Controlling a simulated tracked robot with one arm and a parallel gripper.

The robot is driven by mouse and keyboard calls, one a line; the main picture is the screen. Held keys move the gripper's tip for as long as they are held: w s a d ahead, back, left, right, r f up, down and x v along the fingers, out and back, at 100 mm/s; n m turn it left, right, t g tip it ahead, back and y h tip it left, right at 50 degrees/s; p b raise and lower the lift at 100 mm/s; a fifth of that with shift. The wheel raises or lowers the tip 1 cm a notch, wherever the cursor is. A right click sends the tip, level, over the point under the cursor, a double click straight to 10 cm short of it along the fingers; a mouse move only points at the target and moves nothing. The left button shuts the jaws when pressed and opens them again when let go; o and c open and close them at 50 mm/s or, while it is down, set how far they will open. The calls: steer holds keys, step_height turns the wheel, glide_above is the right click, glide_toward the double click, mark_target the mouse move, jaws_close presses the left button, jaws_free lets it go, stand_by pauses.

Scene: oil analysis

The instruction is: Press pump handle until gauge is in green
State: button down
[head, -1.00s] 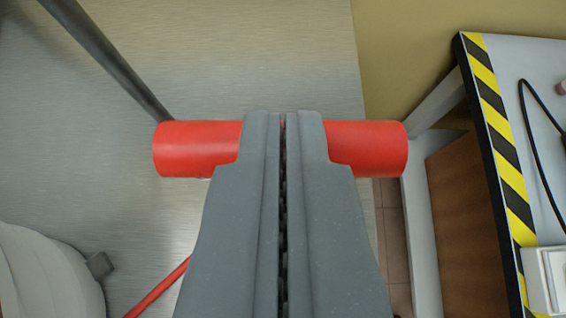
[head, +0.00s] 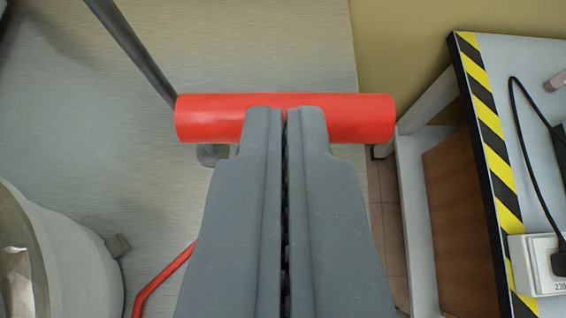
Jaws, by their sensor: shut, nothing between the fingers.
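The pump handle has a red cylindrical grip (head: 350,117) lying across the middle of the head view, on a grey rod (head: 130,50) that runs up to the upper left. My gripper (head: 285,115) is shut with nothing between its fingers. Its fingertips overlap the lower middle of the red grip in the picture; whether they touch it, I cannot tell. No gauge shows in this view.
A white container (head: 60,245) stands at the lower left, beside a bent red rod (head: 160,280). At the right is a table with a black-and-yellow striped edge (head: 490,150), carrying a black cable (head: 530,160) and a white socket box (head: 545,265). A grey metal surface (head: 270,50) lies behind the handle.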

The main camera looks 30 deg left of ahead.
steer(key=v, duration=0.9)
steer(key=shift+d, duration=0.1)
stand_by(1.3)
steer(key=s+d+r+m+t+h, duration=0.1)
steer(key=s+d+r, duration=0.25)
steer(key=r, duration=0.35)
steer(key=s+d+r+m+t, duration=0.1)
steer(key=s+d+r, duration=0.25)
steer(key=r, duration=0.35)
steer(key=s+d+r+m+t+h, duration=0.1)
steer(key=s+d+r, duration=0.25)
steer(key=r, duration=0.35)
steer(key=s+d+r+m+t+h, duration=0.1)
steer(key=s+d+r+m+h, duration=0.1)
steer(key=s+r, duration=0.3)
steer(key=s+d+r+m+t+h, duration=0.1)
steer(key=s+d+r, duration=0.4)
steer(key=s, duration=0.6)
steer(key=shift+d+r+m+t+h, duration=0.3)
steer(key=shift+r+m+t+h, duration=0.1)
steer(key=shift+r+t+h, duration=0.3)
steer(key=shift+s, duration=0.1)
